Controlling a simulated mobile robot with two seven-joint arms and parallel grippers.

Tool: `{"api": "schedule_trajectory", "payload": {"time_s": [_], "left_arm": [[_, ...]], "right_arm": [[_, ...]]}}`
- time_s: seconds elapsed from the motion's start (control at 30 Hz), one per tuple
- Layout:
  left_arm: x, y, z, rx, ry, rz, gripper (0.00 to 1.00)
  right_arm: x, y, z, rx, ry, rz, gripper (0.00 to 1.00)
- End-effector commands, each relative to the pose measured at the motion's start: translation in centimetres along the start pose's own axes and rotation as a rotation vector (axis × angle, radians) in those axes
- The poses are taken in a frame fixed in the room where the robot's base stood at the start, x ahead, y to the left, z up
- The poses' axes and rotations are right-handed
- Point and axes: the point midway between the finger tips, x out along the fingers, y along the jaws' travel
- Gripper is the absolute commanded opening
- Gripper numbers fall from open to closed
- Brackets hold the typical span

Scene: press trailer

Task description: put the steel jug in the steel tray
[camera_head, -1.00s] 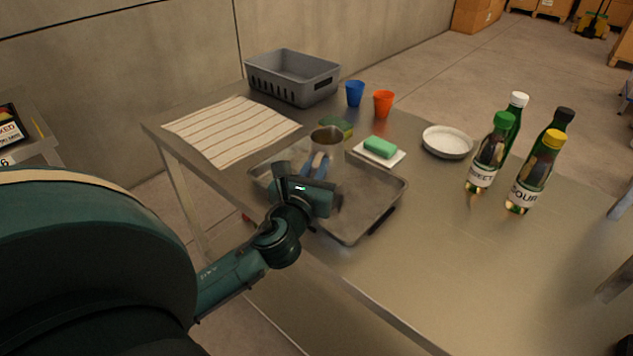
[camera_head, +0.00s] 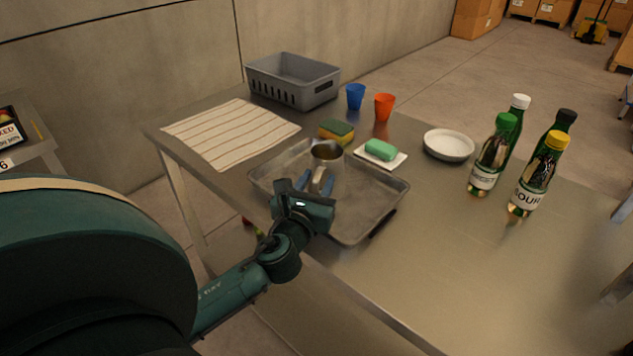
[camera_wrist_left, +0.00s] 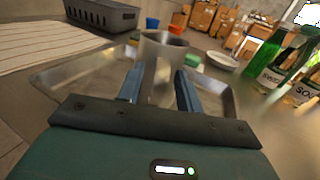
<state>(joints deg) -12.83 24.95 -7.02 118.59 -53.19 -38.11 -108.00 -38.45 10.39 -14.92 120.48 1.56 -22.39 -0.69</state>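The steel jug (camera_head: 327,156) stands upright inside the steel tray (camera_head: 376,208), towards its back left. The jug also shows in the left wrist view (camera_wrist_left: 163,52), with its handle facing my gripper. My left gripper (camera_head: 315,182) is at the jug's near side, low over the tray. Its blue fingers (camera_wrist_left: 160,84) are spread apart, one on each side of the handle, with clear gaps. The gripper and fingers hide the jug's lower front. My right gripper is not in view.
A sponge (camera_head: 337,131) and a green soap on a white dish (camera_head: 397,160) lie just behind the tray. A grey crate (camera_head: 293,82), blue cup (camera_head: 355,96), orange cup (camera_head: 384,107), white bowl (camera_head: 448,145) and several bottles (camera_head: 492,158) stand farther off. The front right is clear.

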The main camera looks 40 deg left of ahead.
Motion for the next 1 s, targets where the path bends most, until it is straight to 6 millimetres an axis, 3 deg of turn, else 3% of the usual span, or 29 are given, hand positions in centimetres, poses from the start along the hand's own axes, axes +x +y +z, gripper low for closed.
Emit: {"api": "schedule_trajectory", "payload": {"time_s": [0.17,0.27,0.7,1.0], "left_arm": [[-0.1,0.0,0.5,0.0,0.0,0.0,0.35],[-1.4,-0.1,0.1,0.001,0.002,-0.002,0.35],[-10.2,0.0,0.0,-0.002,0.003,-0.001,0.35],[-12.0,0.0,0.3,-0.002,-0.001,0.0,0.35]], "right_arm": [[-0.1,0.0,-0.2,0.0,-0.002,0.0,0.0],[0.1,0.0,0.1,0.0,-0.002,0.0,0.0],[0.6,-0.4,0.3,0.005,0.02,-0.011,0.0],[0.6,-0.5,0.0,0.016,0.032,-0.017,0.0]]}}
